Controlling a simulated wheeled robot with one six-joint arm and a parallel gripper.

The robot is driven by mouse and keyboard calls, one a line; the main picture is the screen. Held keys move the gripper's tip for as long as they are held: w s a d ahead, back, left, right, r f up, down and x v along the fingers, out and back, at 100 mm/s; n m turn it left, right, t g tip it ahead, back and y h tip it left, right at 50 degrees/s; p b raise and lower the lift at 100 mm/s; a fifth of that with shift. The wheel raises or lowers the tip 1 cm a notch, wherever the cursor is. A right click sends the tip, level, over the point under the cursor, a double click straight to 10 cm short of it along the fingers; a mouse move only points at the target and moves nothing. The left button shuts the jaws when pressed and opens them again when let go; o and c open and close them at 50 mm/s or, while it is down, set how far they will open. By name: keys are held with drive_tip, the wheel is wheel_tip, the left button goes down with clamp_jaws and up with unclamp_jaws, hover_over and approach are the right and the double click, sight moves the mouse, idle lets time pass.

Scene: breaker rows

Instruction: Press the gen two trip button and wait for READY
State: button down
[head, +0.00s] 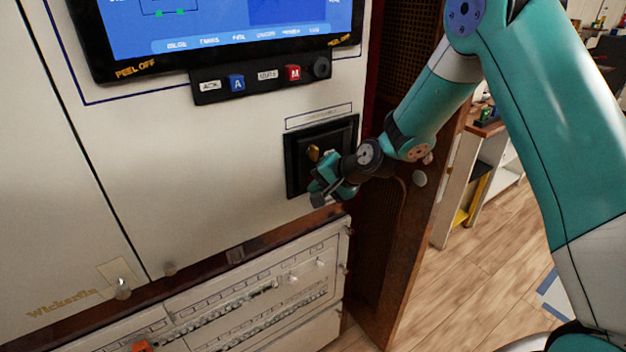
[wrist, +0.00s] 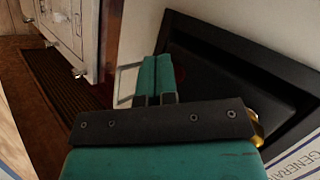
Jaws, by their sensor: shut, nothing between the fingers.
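A black recessed panel (head: 296,140) is set in the white cabinet front below the screen, with a small label strip (head: 318,116) above it. A brass-coloured handle or knob (head: 313,152) shows inside it. My gripper (head: 318,192) is at the panel's lower part, shut and empty; I cannot tell if it touches anything. In the wrist view the teal fingers (wrist: 155,78) are together beside the black panel (wrist: 215,70). A brass piece (wrist: 257,128) shows beside the gripper body, and part of a label (wrist: 295,160) reads "GENERAT". I cannot make out the trip button or a READY sign.
A screen (head: 215,25) with small unreadable text hangs above, over a strip with a blue A button (head: 237,83) and a red M button (head: 293,73). Breaker rows (head: 250,305) lie below.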

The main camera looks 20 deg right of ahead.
drive_tip(key=shift+w+a+r, duration=0.15)
drive_tip(key=shift+w+r, duration=0.05)
drive_tip(key=shift+r, duration=0.15)
drive_tip(key=shift+s+d+f+b, duration=0.15)
drive_tip(key=shift+s+d, duration=0.15)
drive_tip(key=shift+s, duration=0.5)
drive_tip(key=shift+s+d+b, duration=0.15)
drive_tip(key=shift+s+d, duration=0.15)
drive_tip(key=shift+s, duration=0.5)
drive_tip(key=shift+s+d+f+b, duration=0.15)
drive_tip(key=shift+s+d, duration=0.15)
drive_tip(key=shift+s, duration=0.5)
drive_tip(key=s+a+r+n+g, duration=0.3)
drive_tip(key=s+a+r+n, duration=0.35)
drive_tip(key=s+r, duration=0.4)
drive_tip(key=s+d+r+n+g+h, duration=0.1)
drive_tip(key=s+n, duration=0.3)
drive_tip(key=s, duration=0.5)
drive_tip(key=s+d+r+n+g+h, duration=0.1)
drive_tip(key=s+r+n+g, duration=0.2)
drive_tip(key=s, duration=0.7)
drive_tip(key=shift+s+r+n, duration=0.25)
drive_tip(key=shift+r+n, duration=0.25)
drive_tip(key=shift+n, duration=0.05)
